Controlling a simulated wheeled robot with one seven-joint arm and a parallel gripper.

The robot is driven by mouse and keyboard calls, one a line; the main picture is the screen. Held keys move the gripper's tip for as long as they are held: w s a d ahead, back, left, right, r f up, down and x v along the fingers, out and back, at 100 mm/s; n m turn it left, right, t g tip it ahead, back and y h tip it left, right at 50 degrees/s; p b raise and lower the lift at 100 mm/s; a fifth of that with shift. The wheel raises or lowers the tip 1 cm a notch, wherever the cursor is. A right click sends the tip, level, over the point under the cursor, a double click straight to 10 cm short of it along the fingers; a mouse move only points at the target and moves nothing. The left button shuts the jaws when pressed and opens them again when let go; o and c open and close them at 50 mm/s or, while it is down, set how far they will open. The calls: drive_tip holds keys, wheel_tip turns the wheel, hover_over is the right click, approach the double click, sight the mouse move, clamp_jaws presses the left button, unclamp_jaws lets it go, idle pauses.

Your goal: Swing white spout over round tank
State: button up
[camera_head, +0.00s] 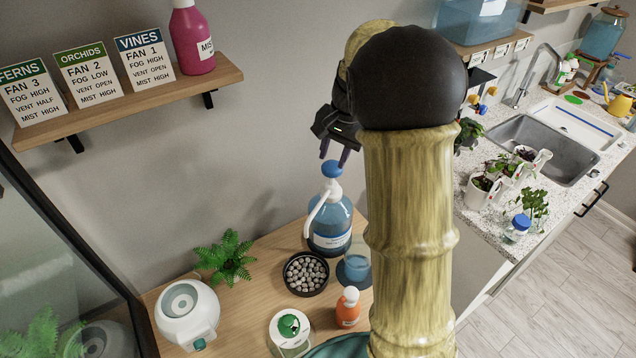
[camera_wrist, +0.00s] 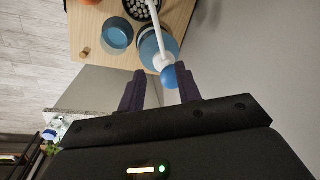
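A blue bottle (camera_head: 330,238) with a white label stands on the wooden table. Its white spout (camera_head: 314,214) curves down toward the left, on the side of the pebble bowl. A blue knob (camera_head: 332,169) tops the pump. A round, translucent blue tank (camera_head: 357,265) stands to the right of and in front of the bottle, partly hidden by my arm; the spout does not point over it. My gripper (camera_head: 335,154) is open just above the knob. In the wrist view the knob (camera_wrist: 171,77) shows near the right fingertip, and the tank (camera_wrist: 118,34) lies left of the spout (camera_wrist: 157,30).
A dark bowl of pebbles (camera_head: 290,284) sits left of the tank. An orange bottle (camera_head: 348,310), a green-topped jar (camera_head: 290,340), a white rounded device (camera_head: 188,308) and a fern (camera_head: 227,258) share the table. A shelf (camera_head: 120,102) with signs is at upper left.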

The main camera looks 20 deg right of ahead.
sight(318, 205)
drive_tip(key=a+f+p, duration=0.1)
drive_tip(key=f, duration=0.4)
drive_tip(key=w+a+f, duration=0.1)
drive_tip(key=f, duration=0.5)
drive_tip(key=f+p, duration=0.1)
drive_tip(key=f, duration=0.5)
drive_tip(key=shift+w+a+f+p, duration=0.1)
drive_tip(key=shift+w+a+p, duration=0.25)
drive_tip(key=shift+a, duration=0.05)
clamp_jaws()
